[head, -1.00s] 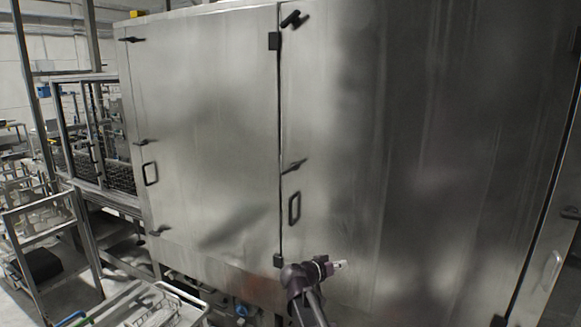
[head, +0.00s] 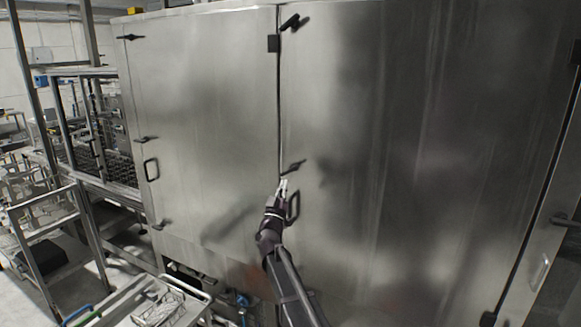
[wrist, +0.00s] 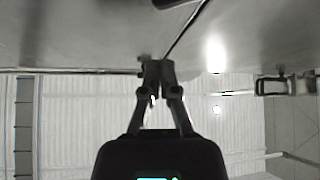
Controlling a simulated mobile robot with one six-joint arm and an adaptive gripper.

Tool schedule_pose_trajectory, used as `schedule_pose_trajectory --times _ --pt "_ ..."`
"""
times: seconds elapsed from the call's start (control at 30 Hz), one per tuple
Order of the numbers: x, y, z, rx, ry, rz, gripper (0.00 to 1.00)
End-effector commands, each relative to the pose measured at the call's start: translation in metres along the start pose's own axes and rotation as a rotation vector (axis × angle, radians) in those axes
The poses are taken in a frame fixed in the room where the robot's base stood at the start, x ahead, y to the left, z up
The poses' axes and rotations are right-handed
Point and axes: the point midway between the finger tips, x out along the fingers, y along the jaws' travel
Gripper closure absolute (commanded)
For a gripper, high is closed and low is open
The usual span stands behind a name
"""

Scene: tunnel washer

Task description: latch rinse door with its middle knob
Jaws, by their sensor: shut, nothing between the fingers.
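A large steel door (head: 400,150) fills the right part of the head view, with a dark seam along its left edge. Its dark middle knob (head: 294,167) sits near the seam and is tilted, right end up. A dark loop handle (head: 294,206) is below it, partly behind my gripper. My gripper (head: 283,184) points up and is shut and empty, just below the knob in the picture; whether they touch cannot be told. The wrist view shows the fingertips (wrist: 159,66) together near the steel face, with a small dark part close beside them.
A top knob (head: 290,23), also tilted, is high beside the seam. Another steel door (head: 210,120) with its own knobs and handle (head: 151,171) is to the left. A cart with a wire basket (head: 160,308) stands at the lower left, below the doors.

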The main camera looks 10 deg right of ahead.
Motion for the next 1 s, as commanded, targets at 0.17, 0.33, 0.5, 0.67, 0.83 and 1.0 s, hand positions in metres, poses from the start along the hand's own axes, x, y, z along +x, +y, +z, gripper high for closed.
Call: schedule_pose_trajectory --times 0.17,0.33,0.5,0.67,0.83,1.0 --pt "0.003 -0.008 -0.007 0.006 0.026 -0.026 1.00" --pt "0.002 -0.008 -0.006 0.006 0.024 -0.025 1.00" --pt "0.003 -0.007 -0.006 0.006 0.024 -0.024 1.00" --pt "0.008 -0.007 -0.007 0.005 0.024 -0.023 1.00" --pt "0.020 -0.008 -0.008 0.005 0.023 -0.023 1.00" --pt "0.039 -0.009 -0.009 0.006 0.023 -0.023 1.00"
